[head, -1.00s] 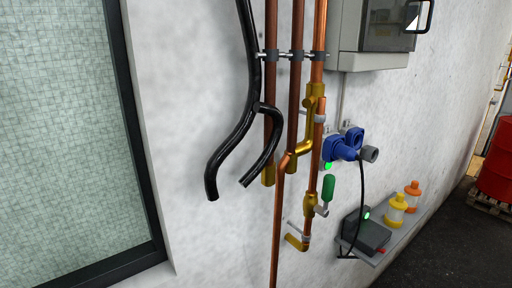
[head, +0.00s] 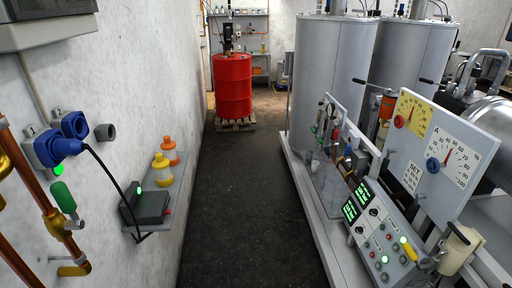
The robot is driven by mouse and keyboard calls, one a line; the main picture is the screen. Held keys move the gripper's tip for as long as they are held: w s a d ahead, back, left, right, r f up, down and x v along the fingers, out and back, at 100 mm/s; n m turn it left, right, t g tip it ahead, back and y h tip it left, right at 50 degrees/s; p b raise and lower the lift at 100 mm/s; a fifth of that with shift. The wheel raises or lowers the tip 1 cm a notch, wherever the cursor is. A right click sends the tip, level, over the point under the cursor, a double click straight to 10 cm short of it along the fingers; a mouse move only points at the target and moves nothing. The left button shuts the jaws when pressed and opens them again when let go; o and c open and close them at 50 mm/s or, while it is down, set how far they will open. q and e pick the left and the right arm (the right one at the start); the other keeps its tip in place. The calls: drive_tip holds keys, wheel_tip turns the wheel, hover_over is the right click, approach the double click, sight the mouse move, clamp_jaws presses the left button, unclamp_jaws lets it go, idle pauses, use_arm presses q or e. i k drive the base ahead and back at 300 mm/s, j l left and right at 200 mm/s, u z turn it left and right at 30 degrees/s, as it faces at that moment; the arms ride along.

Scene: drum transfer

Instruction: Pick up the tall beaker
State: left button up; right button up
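I cannot clearly make out a tall beaker in the head view. A cream-coloured, cup-like vessel (head: 457,250) stands at the lower right beside the control panel; I cannot tell whether it is a beaker. Small light items (head: 314,166) sit on the bench in the middle right, too small to identify. Small containers on the far shelves (head: 252,42) are also too small to tell apart. Neither of my grippers is in view.
A dark floor aisle (head: 246,190) runs clear to a red drum (head: 232,86) on a pallet. A wall shelf (head: 168,200) with yellow and orange bottles juts out at left. A control panel (head: 384,238) and large grey tanks (head: 330,70) line the right.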

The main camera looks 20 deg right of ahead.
sight(335, 207)
drive_tip(key=i+j+z, duration=0.1)
drive_tip(key=z, duration=1.4)
drive_tip(key=u, duration=0.6)
drive_tip(key=i, duration=1.85)
drive_tip(key=i+z, duration=0.3)
drive_tip(key=z, duration=0.15)
drive_tip(key=i+j+z, duration=0.2)
drive_tip(key=z, duration=0.3)
drive_tip(key=i+j+z, duration=0.25)
drive_tip(key=z, duration=0.2)
